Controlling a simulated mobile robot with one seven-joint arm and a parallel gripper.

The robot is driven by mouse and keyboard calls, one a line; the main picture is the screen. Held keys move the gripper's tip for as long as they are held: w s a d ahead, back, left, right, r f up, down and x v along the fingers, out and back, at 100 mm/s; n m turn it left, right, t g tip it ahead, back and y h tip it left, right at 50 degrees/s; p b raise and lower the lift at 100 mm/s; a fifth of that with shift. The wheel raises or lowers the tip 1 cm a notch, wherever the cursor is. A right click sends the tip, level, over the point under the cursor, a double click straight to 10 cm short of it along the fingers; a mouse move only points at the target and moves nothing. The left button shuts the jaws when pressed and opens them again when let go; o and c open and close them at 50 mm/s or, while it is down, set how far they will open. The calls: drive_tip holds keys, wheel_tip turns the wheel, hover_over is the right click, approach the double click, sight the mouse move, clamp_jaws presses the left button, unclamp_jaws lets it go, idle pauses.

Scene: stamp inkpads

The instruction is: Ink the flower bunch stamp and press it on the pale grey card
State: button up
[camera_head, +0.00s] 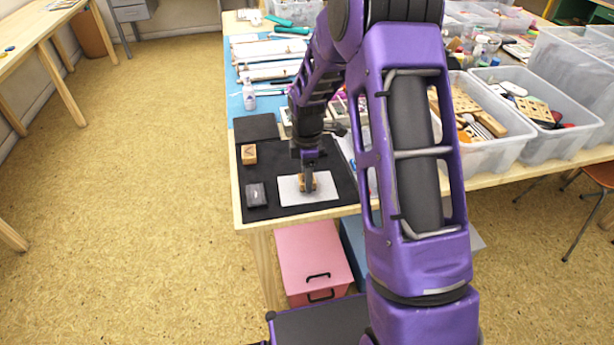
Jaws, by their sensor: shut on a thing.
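The pale grey card (290,193) lies on a dark mat (288,211) near the front corner of the table. My gripper (308,186) points down over the card and is shut on a small wooden stamp (301,184). The stamp is at or just above the card; I cannot tell whether it touches. Its underside and picture are hidden, so I cannot tell if it is the flower bunch. A dark inkpad (256,194) sits left of the card on the mat.
Another wooden block with a dark mark (249,154) stands at the mat's left edge. Clear plastic bins (492,152) stand to the right. A small bottle (249,95) and long rolls lie behind on a blue mat (240,107). A pink box (313,257) is below the table.

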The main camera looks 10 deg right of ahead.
drive_tip(key=shift+s+f, duration=0.1)
drive_tip(key=shift+f, duration=0.4)
idle(1.1)
drive_tip(key=shift+r, duration=0.2)
drive_tip(key=shift+r+p, duration=0.3)
drive_tip(key=shift+r, duration=0.15)
drive_tip(key=shift+r, duration=0.15)
drive_tip(key=shift+r+p, duration=2)
drive_tip(key=shift+r, duration=0.7)
drive_tip(key=shift+w, duration=0.2)
